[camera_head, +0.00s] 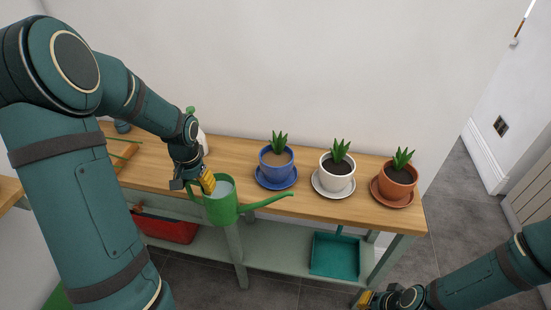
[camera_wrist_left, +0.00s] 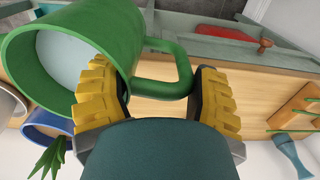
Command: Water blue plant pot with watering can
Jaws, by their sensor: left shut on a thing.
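A green watering can (camera_head: 222,208) hangs at the front edge of the wooden bench, its spout pointing right. My left gripper (camera_head: 206,184) is shut on the can's handle. In the left wrist view the can (camera_wrist_left: 125,35) shows pale water inside, and the yellow-padded fingers of the gripper (camera_wrist_left: 155,95) are on both sides of the handle. The blue plant pot (camera_head: 276,164) stands on a blue saucer, right of and behind the can. It is partly visible in the left wrist view (camera_wrist_left: 45,122). My right gripper (camera_head: 375,299) is low at the bottom edge; its fingers are too small to judge.
A white pot (camera_head: 336,182) and a terracotta pot (camera_head: 397,181) stand on saucers to the right on the bench (camera_head: 310,205). A spray bottle (camera_head: 201,139) stands behind my left wrist. A red box (camera_head: 168,228) and teal tray (camera_head: 335,255) sit on the lower shelf.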

